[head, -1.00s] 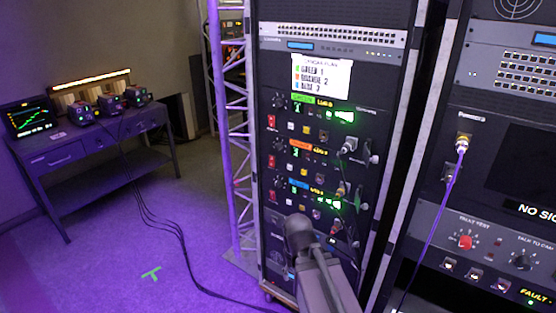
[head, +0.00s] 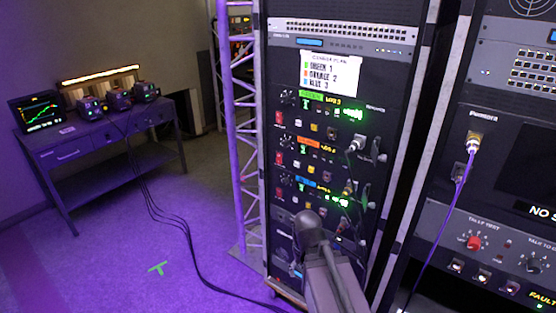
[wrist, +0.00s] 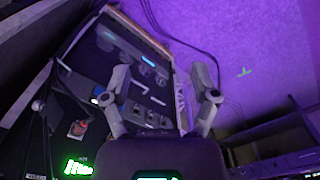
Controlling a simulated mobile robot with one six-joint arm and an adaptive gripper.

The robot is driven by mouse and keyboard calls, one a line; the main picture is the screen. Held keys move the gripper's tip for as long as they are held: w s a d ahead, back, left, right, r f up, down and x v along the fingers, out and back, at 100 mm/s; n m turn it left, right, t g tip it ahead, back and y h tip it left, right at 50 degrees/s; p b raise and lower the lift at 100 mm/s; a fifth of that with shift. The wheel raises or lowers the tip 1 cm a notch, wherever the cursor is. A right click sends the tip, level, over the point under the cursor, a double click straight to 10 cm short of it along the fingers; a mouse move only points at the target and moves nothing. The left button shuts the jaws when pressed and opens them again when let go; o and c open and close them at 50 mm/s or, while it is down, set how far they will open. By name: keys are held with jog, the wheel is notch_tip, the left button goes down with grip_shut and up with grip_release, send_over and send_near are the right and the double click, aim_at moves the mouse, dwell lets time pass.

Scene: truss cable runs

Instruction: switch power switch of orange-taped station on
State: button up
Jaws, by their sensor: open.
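The orange-taped station is the middle of three stacked units in the rack, marked by an orange strip (head: 307,142). Its red power switch (head: 278,159) is at the unit's left edge; its position is too small to read. The green-taped unit (head: 312,97) is above and the blue-taped unit (head: 305,181) below. In the head view my arm rises in front of the rack's lower part and my fingers cannot be made out. In the wrist view my gripper (wrist: 163,92) is open and empty, its two fingers apart before a tilted view of dark equipment.
A colour plan card (head: 330,73) sits above the units. Cable plugs and handles stick out at their right side. A truss (head: 241,150) stands left of the rack, another rack (head: 500,120) right. A desk (head: 85,145) is at far left; cables cross the open floor.

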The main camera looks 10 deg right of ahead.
jog(key=shift+w, duration=0.1)
jog(key=c, duration=0.7)
jog(key=shift+w+d, duration=0.1)
jog(key=shift+w, duration=0.1)
jog(key=c, duration=0.3)
jog(key=shift+w+f+h, duration=0.15)
jog(key=shift+w+h, duration=0.15)
jog(key=shift+w, duration=0.05)
grip_shut()
jog(key=w+r+n+t+h+b, duration=0.15)
jog(key=w+h, duration=0.25)
jog(key=w, duration=0.5)
jog(key=w+r+n+t+h+b, duration=0.1)
jog(key=w+n+t+h+b, duration=0.15)
jog(key=w, duration=0.65)
jog(key=w+a+r+n+t+h, duration=0.2)
jog(key=w+a+r+t, duration=0.2)
jog(key=w, duration=0.3)
jog(key=w+a+r+n+t+h+b, duration=0.1)
jog(key=w+a+r+n+t+h, duration=0.1)
jog(key=w+a, duration=0.5)
jog(key=shift+w+r+n+t+h, duration=0.2)
jog(key=shift+r+n+t+h, duration=0.25)
jog(key=shift+r+t, duration=0.7)
jog(key=shift+r+g, duration=0.2)
jog(key=shift+g, duration=0.05)
